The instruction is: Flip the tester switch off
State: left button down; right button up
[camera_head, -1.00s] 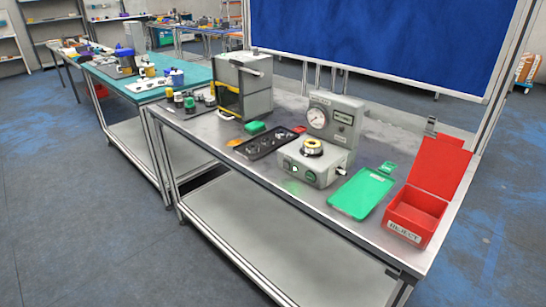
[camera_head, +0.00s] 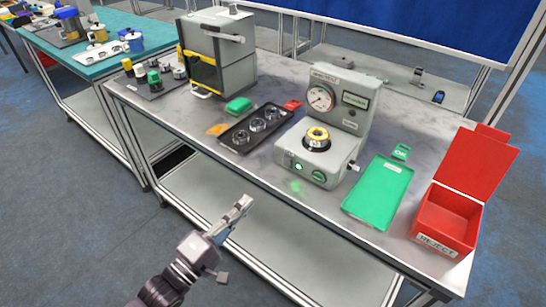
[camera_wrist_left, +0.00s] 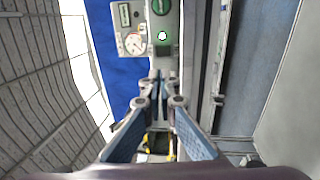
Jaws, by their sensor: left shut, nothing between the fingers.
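The tester (camera_head: 335,105) is a grey unit with a dial gauge and a round yellow-topped fixture on its base. Its front face has a lit green light (camera_head: 299,167) and a green round control (camera_head: 319,176). A small lever-like part (camera_head: 353,166) sticks out at its right side; I cannot tell which part is the switch. My left gripper (camera_head: 245,203) is shut and empty, in front of the table edge, lower left of the tester and apart from it. In the left wrist view the closed fingers (camera_wrist_left: 157,78) point toward the tester (camera_wrist_left: 148,18).
A black tray (camera_head: 233,145) with metal rings lies left of the tester. A green OK tray (camera_head: 365,215) and an open red reject box (camera_head: 430,222) stand to the right. A grey box machine (camera_head: 238,62) stands at the back left. Air before the table is free.

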pick_arm(q)
jog(key=p, duration=0.3)
send_near(285, 159)
jog(key=x, duration=0.6)
jog(key=shift+f, duration=0.15)
jog(key=shift+w+d, duration=0.35)
jog(key=shift+w, duration=0.1)
pick_arm(e)
jog(key=shift+s+d+r, duration=0.1)
jog(key=shift+s+r, duration=0.25)
jog(key=shift+r, duration=0.35)
jog(key=shift+s+r, duration=0.3)
jog(key=shift+r, duration=0.35)
pick_arm(q)
jog(key=shift+w+d, duration=0.15)
jog(key=shift+w, duration=0.05)
jog(key=shift+r, duration=0.25)
pick_arm(e)
jog(key=shift+s, duration=0.15)
pick_arm(q)
jog(key=shift+s, duration=0.1)
pick_arm(e)
jog(key=shift+d+r, duration=0.15)
